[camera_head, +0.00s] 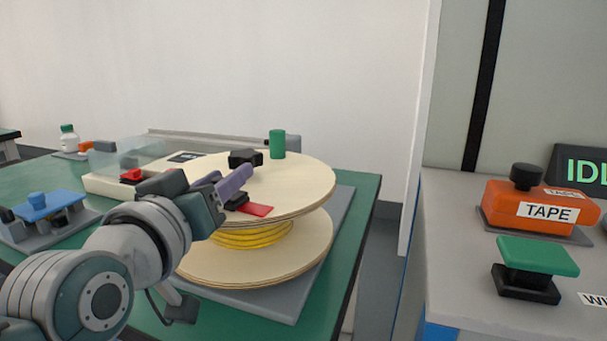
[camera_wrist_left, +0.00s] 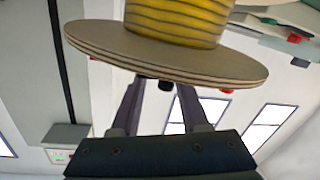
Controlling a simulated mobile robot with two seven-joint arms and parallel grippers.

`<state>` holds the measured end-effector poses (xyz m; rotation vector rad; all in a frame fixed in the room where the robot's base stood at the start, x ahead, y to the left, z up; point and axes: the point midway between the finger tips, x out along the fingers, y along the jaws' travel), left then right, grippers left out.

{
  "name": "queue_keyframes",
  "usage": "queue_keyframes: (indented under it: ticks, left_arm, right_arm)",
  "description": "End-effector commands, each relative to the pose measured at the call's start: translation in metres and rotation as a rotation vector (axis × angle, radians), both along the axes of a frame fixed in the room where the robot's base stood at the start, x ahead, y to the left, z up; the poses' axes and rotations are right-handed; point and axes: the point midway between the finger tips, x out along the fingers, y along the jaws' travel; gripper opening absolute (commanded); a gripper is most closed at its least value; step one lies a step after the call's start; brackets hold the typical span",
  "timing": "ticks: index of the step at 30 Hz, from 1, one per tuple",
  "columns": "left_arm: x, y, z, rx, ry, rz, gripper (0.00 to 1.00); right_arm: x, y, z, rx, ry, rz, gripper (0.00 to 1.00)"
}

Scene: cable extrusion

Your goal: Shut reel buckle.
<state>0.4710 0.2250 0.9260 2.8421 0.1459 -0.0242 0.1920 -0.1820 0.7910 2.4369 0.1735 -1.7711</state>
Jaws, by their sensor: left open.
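The reel has a pale wooden upper flange (camera_head: 305,180), a matching lower flange (camera_head: 285,262) and yellow cable (camera_head: 252,236) wound between them. A red flap (camera_head: 257,210) with a black part beside it lies at the upper flange's near side; it looks like the buckle, partly hidden by my gripper. My left gripper (camera_head: 226,184) is open at the flange top, just behind and left of the flap. In the left wrist view, its two fingers (camera_wrist_left: 160,98) are apart near the flange edge (camera_wrist_left: 165,55), with a small dark piece between them. I cannot tell any contact. My right gripper is out of view.
A blue-topped device (camera_head: 48,201) sits at left on the green table. At right, a counter holds an orange TAPE box (camera_head: 540,208) and a green-topped block (camera_head: 537,256).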

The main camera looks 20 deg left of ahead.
Motion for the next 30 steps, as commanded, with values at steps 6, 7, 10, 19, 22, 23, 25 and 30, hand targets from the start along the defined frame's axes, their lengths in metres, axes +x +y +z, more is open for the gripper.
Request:
queue_keyframes:
  ticks: [6,7,10,19,22,23,25,30]
  left_arm:
    - [-0.012,-0.001,-0.010,-0.005,0.029,-0.002,0.52]
    - [-0.016,-0.002,-0.010,-0.005,0.029,-0.002,0.52]
    - [-0.033,-0.003,-0.007,-0.004,0.025,-0.001,0.52]
    - [-0.083,-0.008,0.001,-0.001,0.008,0.000,0.52]
    - [-0.092,-0.008,0.002,-0.001,0.005,0.000,0.52]
    - [-0.094,-0.008,0.002,0.000,0.004,0.000,0.52]
    - [-0.097,-0.009,0.003,0.000,0.001,0.000,0.52]
    - [-0.098,-0.009,0.004,0.000,-0.001,0.000,0.52]
  right_arm:
    - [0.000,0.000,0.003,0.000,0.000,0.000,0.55]
    - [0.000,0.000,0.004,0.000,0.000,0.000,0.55]
    - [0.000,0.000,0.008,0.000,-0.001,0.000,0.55]
    - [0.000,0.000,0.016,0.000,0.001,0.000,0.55]
    - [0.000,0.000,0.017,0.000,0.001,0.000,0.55]
    - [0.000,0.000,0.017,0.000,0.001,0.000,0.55]
    - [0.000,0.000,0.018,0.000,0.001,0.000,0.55]
    - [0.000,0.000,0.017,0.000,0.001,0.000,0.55]
